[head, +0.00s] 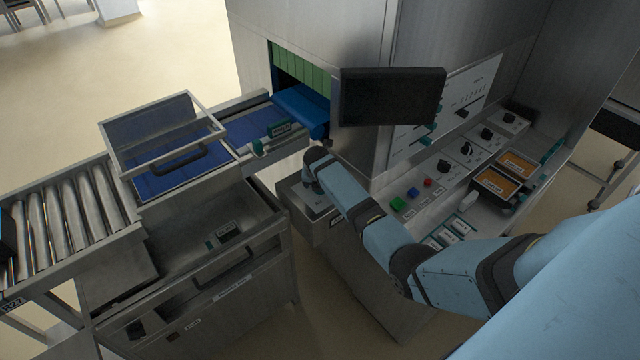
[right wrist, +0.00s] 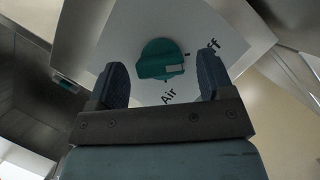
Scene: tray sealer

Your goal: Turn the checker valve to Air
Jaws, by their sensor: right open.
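The checker valve (right wrist: 158,58) shows in the right wrist view as a round teal knob with a raised grip on a pale panel. The label "Air" sits below it, and a partly hidden label ending in "ff" is at its right. The grip's pale mark points right, nearer the "ff" label than "Air". My right gripper (right wrist: 161,72) is open, with one finger on each side of the knob. I cannot tell whether the fingers touch it. In the head view my right arm's wrist hides the knob and the gripper. My left gripper is not in view.
A conveyor with a clear-lidded frame (head: 165,135) stands left of my wrist. A dark screen (head: 392,97) overhangs just right of it. A control shelf with a green button (head: 398,204), a red button (head: 428,183) and orange-filled trays (head: 493,181) lies beyond my forearm.

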